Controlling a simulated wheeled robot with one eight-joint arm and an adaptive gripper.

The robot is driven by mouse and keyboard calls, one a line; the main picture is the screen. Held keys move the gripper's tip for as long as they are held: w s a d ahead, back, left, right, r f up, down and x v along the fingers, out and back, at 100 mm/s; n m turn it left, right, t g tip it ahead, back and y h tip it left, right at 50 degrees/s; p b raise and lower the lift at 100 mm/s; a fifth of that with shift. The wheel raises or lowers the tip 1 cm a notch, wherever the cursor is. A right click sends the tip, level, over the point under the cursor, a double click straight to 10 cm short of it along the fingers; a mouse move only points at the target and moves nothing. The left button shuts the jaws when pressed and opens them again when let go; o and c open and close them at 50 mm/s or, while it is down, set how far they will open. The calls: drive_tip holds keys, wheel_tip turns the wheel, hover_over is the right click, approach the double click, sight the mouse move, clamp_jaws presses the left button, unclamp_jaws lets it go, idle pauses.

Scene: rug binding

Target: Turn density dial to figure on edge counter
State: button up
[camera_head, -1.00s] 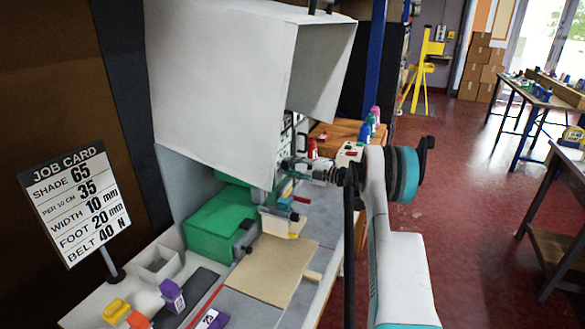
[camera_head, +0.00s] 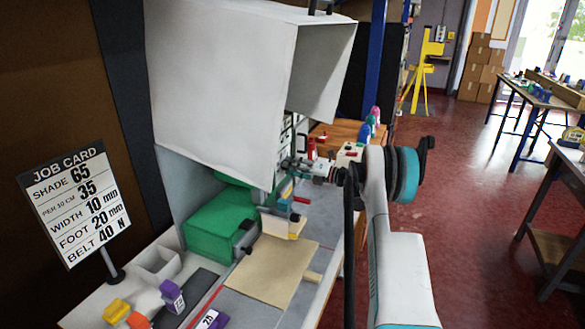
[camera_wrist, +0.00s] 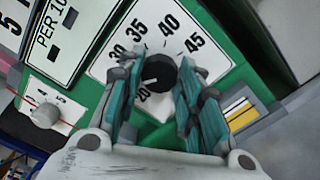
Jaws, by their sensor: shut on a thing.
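The density dial is a black round knob (camera_wrist: 161,74) on a white plate (camera_wrist: 150,28) with figures from 20 up to 45 in the wrist view. A pale mark on the knob points to the lower left, towards the low figures; the exact figure is hard to read. My gripper (camera_wrist: 160,78) has its teal-padded fingers on both sides of the knob, shut on it. In the head view my gripper (camera_head: 288,165) reaches under the grey hood, and the dial is hidden. A panel marked PER 10 (camera_wrist: 52,32) is cut off at the upper left; no clear counter figure is readable.
A job card (camera_head: 75,200) at the left reads shade 65, per 10 cm 35, width 10 mm, foot 20 mm, belt 40 N. A smaller grey knob (camera_wrist: 45,115) sits at lower left. The hood (camera_head: 220,80) hangs above the green machine (camera_head: 215,222).

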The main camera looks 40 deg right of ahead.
idle(0.3)
drive_tip(key=o, duration=1.1)
drive_tip(key=shift+c, duration=0.2)
drive_tip(key=v, duration=1.2)
